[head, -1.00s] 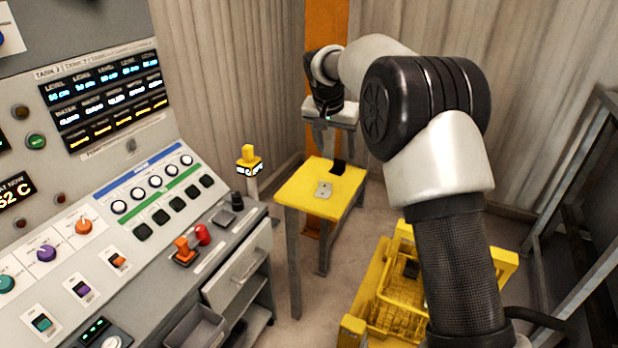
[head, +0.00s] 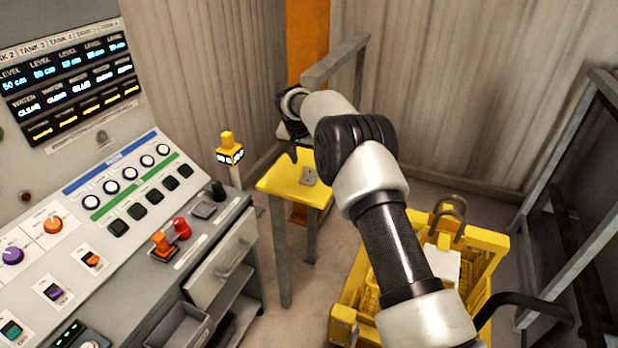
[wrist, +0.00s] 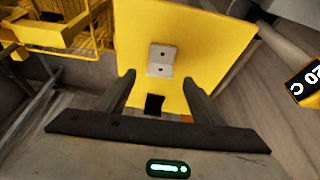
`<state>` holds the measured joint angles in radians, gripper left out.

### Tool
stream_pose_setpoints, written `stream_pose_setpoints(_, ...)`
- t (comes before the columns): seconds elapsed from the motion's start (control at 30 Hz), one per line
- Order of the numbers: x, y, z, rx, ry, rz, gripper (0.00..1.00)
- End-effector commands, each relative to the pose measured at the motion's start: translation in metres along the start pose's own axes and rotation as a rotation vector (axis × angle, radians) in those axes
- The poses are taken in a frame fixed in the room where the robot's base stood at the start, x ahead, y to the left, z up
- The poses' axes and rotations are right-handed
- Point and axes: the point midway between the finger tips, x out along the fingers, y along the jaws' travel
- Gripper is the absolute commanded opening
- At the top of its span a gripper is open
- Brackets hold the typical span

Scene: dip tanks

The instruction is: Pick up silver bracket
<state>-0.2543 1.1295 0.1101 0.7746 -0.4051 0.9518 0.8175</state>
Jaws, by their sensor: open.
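The silver bracket (head: 310,176) lies on the small yellow table (head: 283,182). In the wrist view the bracket (wrist: 161,60) is a bent silver plate with two holes, lying on the yellow tabletop (wrist: 205,45). A small black piece (wrist: 154,104) lies beside it, nearer my gripper. My gripper (wrist: 158,88) is open and empty, its two fingers apart, with the bracket showing beyond the gap between them. In the head view my gripper (head: 293,150) is over the far side of the table, and my arm hides part of that tabletop.
A control console (head: 120,215) stands at the left, with an open drawer (head: 228,262). A yellow post-top box (head: 229,152) stands by the table. A yellow frame with a basket (head: 350,300) is at the right, and grey metal racking (head: 575,200) beyond it.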

Motion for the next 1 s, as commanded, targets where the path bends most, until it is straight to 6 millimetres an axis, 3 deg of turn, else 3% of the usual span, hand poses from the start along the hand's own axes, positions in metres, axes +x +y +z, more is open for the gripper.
stream_pose_setpoints(0.13, 0.010, 0.000, 0.001, 0.000, 0.000, -0.001, 0.61)
stream_pose_setpoints(0.4, 0.049, -0.001, 0.003, 0.000, -0.001, -0.001, 0.61)
stream_pose_setpoints(0.7, 0.054, -0.001, 0.003, 0.000, 0.000, -0.001, 0.61)
stream_pose_setpoints(0.73, 0.054, -0.001, 0.003, 0.000, 0.000, -0.001, 0.59)
stream_pose_setpoints(1.0, 0.054, -0.001, 0.003, 0.000, 0.000, -0.001, 0.16)
